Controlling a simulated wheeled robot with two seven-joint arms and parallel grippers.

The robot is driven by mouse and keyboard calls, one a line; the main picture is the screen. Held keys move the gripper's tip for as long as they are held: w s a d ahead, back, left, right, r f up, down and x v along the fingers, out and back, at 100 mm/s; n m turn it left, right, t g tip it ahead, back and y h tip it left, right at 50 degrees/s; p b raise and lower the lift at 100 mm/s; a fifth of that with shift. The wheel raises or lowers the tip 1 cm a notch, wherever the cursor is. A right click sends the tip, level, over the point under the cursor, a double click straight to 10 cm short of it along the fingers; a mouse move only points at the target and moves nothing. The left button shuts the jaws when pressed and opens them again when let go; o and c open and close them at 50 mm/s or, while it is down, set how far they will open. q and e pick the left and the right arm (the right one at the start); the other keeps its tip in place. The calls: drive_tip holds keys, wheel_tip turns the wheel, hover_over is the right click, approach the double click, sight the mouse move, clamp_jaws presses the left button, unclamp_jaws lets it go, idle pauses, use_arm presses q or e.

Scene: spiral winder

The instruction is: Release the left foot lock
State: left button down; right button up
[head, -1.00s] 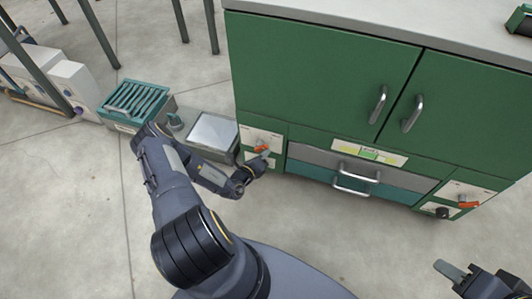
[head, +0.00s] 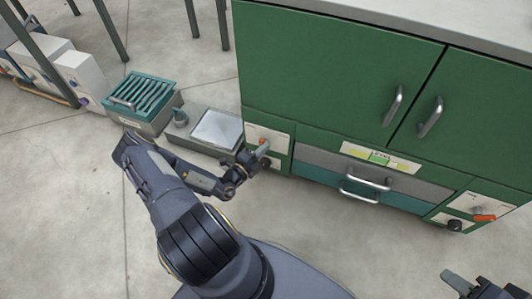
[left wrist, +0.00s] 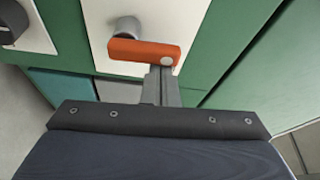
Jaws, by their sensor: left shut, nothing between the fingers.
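The left foot lock is an orange lever (left wrist: 143,52) on a white plate (left wrist: 180,15) low on the green cabinet. In the left wrist view it lies nearly level, with a grey round post behind its left part. In the head view the lever (head: 264,141) shows small at the cabinet's lower left, partly hidden by my gripper. My left gripper (left wrist: 161,82) is shut and empty, its tips at the lever's right end; I cannot tell whether they touch. It also shows in the head view (head: 259,152). My right gripper (head: 462,284) is partly in view, away from the cabinet.
A black knob (left wrist: 8,22) sits near the lever. The cabinet (head: 330,75) has door handles, a drawer handle (head: 362,190) and a second orange lever (head: 484,217) at lower right. A teal slatted box (head: 143,92) and a flat-topped unit (head: 215,130) stand at the left on open floor.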

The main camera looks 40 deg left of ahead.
use_arm(q)
drive_tip(key=n, duration=0.2)
drive_tip(key=a+n+t+b, duration=0.1)
drive_tip(key=n, duration=0.1)
drive_tip(key=a+n+y+b, duration=0.1)
drive_tip(key=shift+s+n+t, duration=0.25)
drive_tip(key=shift+n+t, duration=0.15)
drive_tip(key=shift+a, duration=0.25)
drive_tip(key=shift+s+a+f, duration=0.1)
drive_tip(key=shift+a, duration=0.1)
wheel_tip(320, 180, up, 4)
drive_tip(key=d+p, duration=0.3)
drive_tip(key=s+f+p, duration=0.1)
drive_tip(key=s+f, duration=0.2)
drive_tip(key=s, duration=0.6)
drive_tip(key=shift+f, duration=0.2)
drive_tip(key=shift+a, duration=0.1)
